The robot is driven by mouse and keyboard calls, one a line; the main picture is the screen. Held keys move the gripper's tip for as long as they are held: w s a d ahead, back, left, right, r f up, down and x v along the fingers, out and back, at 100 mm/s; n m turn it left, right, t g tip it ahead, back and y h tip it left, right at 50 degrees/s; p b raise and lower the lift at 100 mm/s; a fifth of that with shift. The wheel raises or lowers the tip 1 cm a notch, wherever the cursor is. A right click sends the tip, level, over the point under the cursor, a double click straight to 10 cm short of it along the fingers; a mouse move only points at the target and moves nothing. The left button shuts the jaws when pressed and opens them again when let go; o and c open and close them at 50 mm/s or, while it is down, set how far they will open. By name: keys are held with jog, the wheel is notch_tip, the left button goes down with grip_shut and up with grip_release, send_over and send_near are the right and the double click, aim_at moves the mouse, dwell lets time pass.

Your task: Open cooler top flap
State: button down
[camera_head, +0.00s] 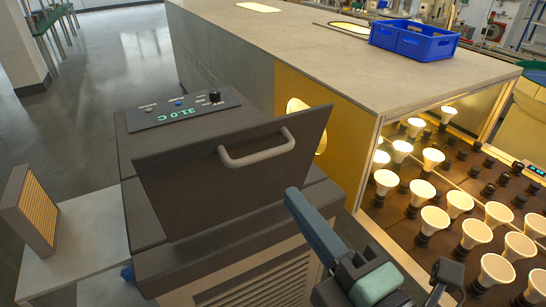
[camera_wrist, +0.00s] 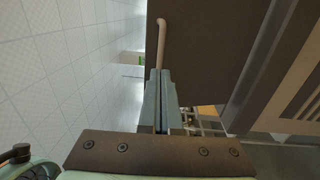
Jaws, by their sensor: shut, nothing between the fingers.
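The cooler (camera_head: 137,219) is a dark box at the left centre of the head view. Its top flap (camera_head: 190,176) is a dark panel that stands raised at a steep tilt, with its face toward me. A pale grey bar handle (camera_head: 258,156) is on that face. My gripper (camera_head: 291,194) is shut and empty, to the lower right of the handle. In the wrist view, the shut fingers (camera_wrist: 160,73) point at the handle (camera_wrist: 161,40), in front of the flap (camera_wrist: 200,50). I cannot tell whether the fingertips touch the handle or flap.
A control panel (camera_head: 182,108) reading 31.0 C is on the cooler behind the flap. A bench (camera_head: 330,45) with a blue crate (camera_head: 414,42) and a bay of lit bulbs (camera_head: 432,219) stand on the right. A framed filter (camera_head: 30,212) stands on a pale surface at left.

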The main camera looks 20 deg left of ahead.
jog(key=p, duration=0.3)
send_near(250, 134)
jog(key=shift+w+a+f, duration=0.6)
jog(key=shift+w+a, duration=0.2)
jog(key=shift+a, duration=0.15)
jog(key=shift+w+a+f, duration=0.15)
jog(key=shift+w+a, duration=0.15)
jog(key=shift+w, duration=0.05)
jog(key=shift+a, duration=0.1)
jog(key=shift+g+h, duration=0.7)
jog(key=shift+h, duration=0.1)
jog(key=w+a+r+p, duration=0.1)
jog(key=p, duration=0.1)
jog(key=w+a+r+p, duration=0.1)
jog(key=a+p, duration=0.1)
jog(key=shift+w+a+r, duration=0.15)
jog(key=shift+w+r, duration=0.2)
jog(key=shift+r, duration=0.05)
jog(key=shift+w+a+f, duration=0.1)
jog(key=shift+w+a, duration=0.2)
jog(key=shift+a, duration=0.05)
jog(key=shift+s+f, duration=0.1)
